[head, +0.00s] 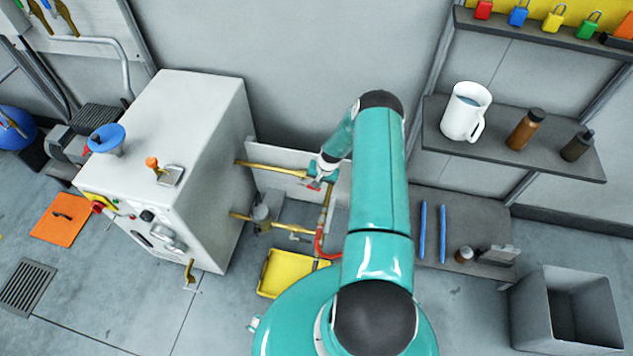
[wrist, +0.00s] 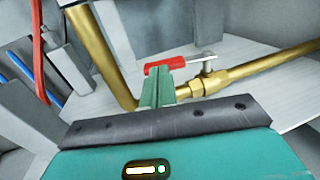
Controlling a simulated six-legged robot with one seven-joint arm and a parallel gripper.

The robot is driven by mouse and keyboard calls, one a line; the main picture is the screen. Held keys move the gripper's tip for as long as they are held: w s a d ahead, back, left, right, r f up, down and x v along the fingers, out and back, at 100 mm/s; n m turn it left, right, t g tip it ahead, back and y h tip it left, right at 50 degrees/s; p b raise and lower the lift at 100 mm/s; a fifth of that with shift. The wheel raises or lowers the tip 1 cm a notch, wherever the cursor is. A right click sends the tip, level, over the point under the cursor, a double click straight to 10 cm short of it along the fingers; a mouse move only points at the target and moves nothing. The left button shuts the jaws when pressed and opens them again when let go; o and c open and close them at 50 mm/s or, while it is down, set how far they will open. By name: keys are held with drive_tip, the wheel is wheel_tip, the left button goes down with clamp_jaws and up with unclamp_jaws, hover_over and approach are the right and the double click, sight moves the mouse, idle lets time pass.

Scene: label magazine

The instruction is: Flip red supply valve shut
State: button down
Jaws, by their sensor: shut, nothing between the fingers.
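The red supply valve handle (wrist: 168,64) shows in the wrist view just beyond my fingertips. It is a red lever on a silver stem above a horizontal brass pipe (wrist: 265,66), and it lies roughly along that pipe. My gripper (wrist: 156,84) is shut and empty, with its green fingers close in front of the handle. I cannot tell whether they touch it. In the head view a bit of the red handle (head: 313,186) shows under my gripper (head: 319,178), at the pipework right of the white machine. My wrist hides part of the valve there.
A white machine cabinet (head: 190,140) stands left of the pipes. A yellow tray (head: 283,277) lies on the floor below them. A red hose (head: 321,240) curves down beside my arm. Shelves with a white jug (head: 465,112) and bottles are at the right, above a grey bin (head: 568,305).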

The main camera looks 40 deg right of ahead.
drive_tip(key=shift+s+f, duration=0.1)
drive_tip(key=shift+f, duration=0.15)
drive_tip(key=shift+s+d+f, duration=0.1)
drive_tip(key=shift+d+f, duration=0.05)
drive_tip(key=shift+f, duration=1.3)
drive_tip(key=shift+x, duration=0.9)
drive_tip(key=shift+d+r, duration=0.15)
drive_tip(key=shift+r, duration=0.3)
drive_tip(key=v, duration=1.2)
drive_tip(key=shift+s+r, duration=0.3)
drive_tip(key=shift+d+r, duration=0.1)
